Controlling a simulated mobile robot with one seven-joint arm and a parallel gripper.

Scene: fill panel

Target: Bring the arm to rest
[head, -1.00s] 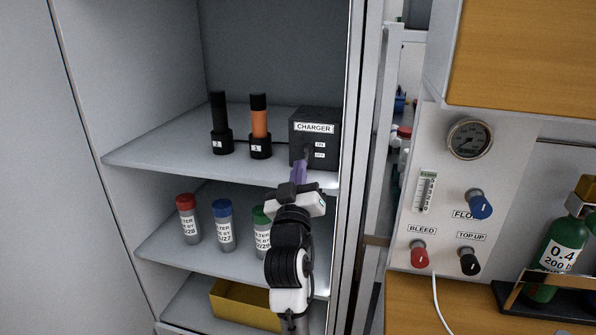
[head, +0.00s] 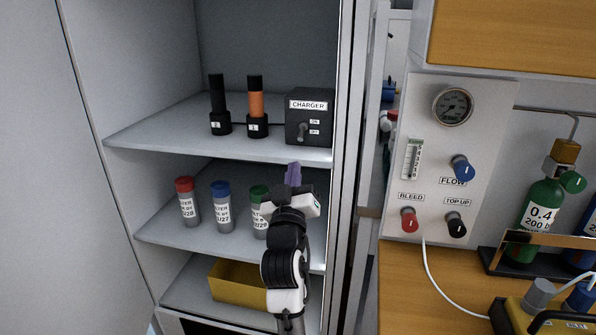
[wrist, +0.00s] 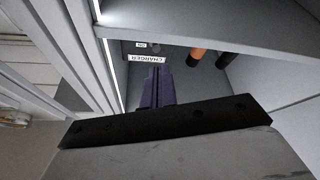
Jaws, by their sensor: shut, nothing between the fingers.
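My arm rises from the bottom middle of the head view, and my gripper (head: 293,172) is in front of the cabinet, at the height of the gap below the upper shelf. Its purple fingers are together and hold nothing. In the wrist view the fingers (wrist: 157,88) point toward the upside-down CHARGER label. The dark charger box (head: 311,118) stands on the upper shelf above my gripper, with a small switch lever beside its ON and OFF labels. The gripper appears apart from the charger.
The upper shelf (head: 160,134) holds a black torch (head: 217,98) and an orange torch (head: 256,103). Filter canisters with red, blue and green caps (head: 220,188) stand below. A yellow bin (head: 236,284) is lower. The cabinet's right edge is close; a gauge panel (head: 440,150) stands right.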

